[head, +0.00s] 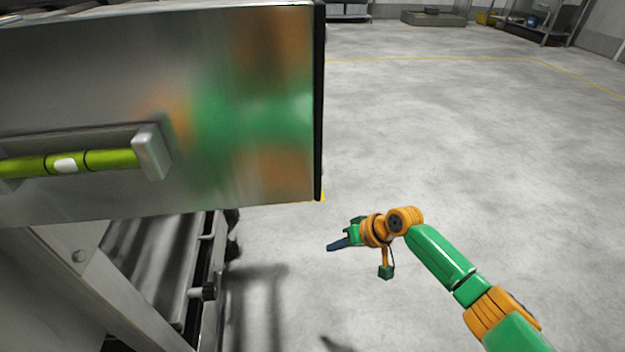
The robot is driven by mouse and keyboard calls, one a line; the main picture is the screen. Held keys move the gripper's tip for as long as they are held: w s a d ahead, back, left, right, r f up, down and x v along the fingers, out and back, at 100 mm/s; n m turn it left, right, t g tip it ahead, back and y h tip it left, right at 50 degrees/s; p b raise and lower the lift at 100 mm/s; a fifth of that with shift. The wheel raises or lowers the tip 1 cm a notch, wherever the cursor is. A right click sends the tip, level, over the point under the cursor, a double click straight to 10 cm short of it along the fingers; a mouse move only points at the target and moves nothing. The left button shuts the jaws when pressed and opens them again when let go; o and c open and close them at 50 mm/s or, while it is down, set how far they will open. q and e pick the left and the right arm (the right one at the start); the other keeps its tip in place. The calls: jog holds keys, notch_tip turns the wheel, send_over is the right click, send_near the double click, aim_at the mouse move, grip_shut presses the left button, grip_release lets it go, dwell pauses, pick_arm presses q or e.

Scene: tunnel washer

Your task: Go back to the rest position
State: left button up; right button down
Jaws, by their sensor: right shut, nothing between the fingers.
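My right gripper (337,244) is at the end of the green and orange arm that comes in from the lower right. Its dark fingers are shut and empty, pointing left over the open floor. It is apart from the steel machine (100,70) at the left. My left gripper is not in view.
The machine's steel panel fills the upper left, with a grey bracket (152,152) and a yellow-green bar (100,160) on it. A metal frame (130,300) stands below. Grey floor (470,130) is clear to the right. Shelves and a low platform (433,18) are far back.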

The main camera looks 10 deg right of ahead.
jog(key=s+a+f+n+g+h, duration=0.15)
jog(key=s+a+f, duration=0.25)
jog(key=s+f, duration=0.85)
jog(key=s+d+f+h, duration=0.2)
jog(key=s+f, duration=0.1)
jog(key=s, duration=0.4)
jog(key=s+d+f+h, duration=0.2)
jog(key=s+d, duration=0.1)
jog(key=s, duration=0.4)
pick_arm(q)
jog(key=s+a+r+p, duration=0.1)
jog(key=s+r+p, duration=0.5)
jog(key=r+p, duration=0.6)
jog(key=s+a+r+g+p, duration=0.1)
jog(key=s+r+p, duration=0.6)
jog(key=p, duration=1.8)
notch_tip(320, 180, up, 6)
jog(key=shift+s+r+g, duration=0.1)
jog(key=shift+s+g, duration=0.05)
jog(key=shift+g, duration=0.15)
pick_arm(e)
jog(key=s+d+r+g, duration=0.1)
jog(key=s+r, duration=0.6)
jog(key=r, duration=0.5)
jog(key=s+d+r+g, duration=0.1)
jog(key=s+r, duration=0.5)
jog(key=r, duration=0.6)
jog(key=shift+s+d, duration=0.2)
jog(key=shift+s, duration=0.2)
